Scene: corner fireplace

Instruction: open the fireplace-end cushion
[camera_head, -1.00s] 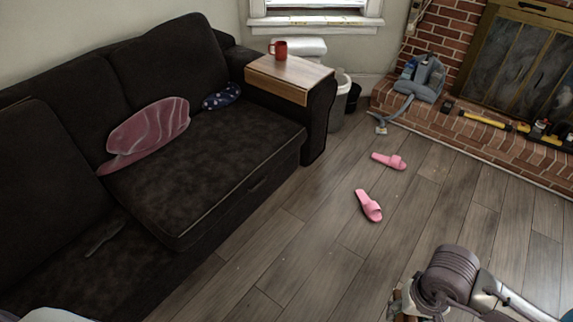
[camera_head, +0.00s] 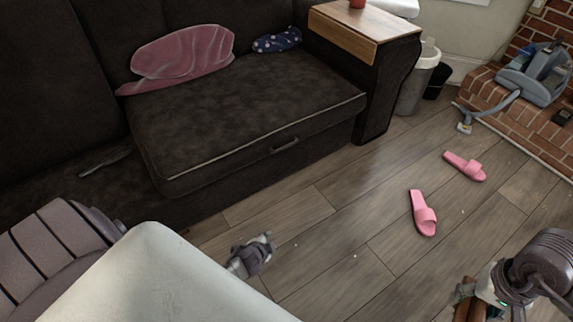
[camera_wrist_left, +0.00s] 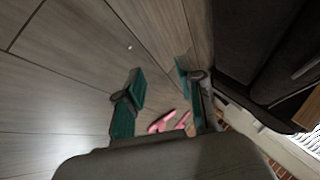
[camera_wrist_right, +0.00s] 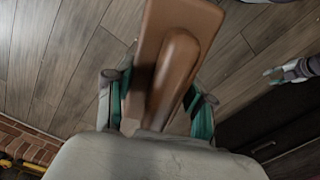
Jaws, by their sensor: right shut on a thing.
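The fireplace-end cushion (camera_head: 235,110) is the dark seat at the right end of the black sofa, lying flat, with a grey handle (camera_head: 284,145) on its front face. My left gripper (camera_head: 252,255) is above the floor in front of the sofa, apart from the handle. In the left wrist view its teal fingers (camera_wrist_left: 162,92) are spread with nothing between them. My right gripper (camera_head: 468,292) is at the lower right, far from the cushion. In the right wrist view it is shut on a brown object (camera_wrist_right: 178,60) with a long raised grip.
A pink pillow (camera_head: 180,58) and a blue spotted pillow (camera_head: 277,40) lie at the cushion's back. A wooden tray (camera_head: 345,32) covers the sofa arm. Pink slippers (camera_head: 422,212) lie on the floor. Bins (camera_head: 415,80) and a vacuum (camera_head: 535,75) stand at right.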

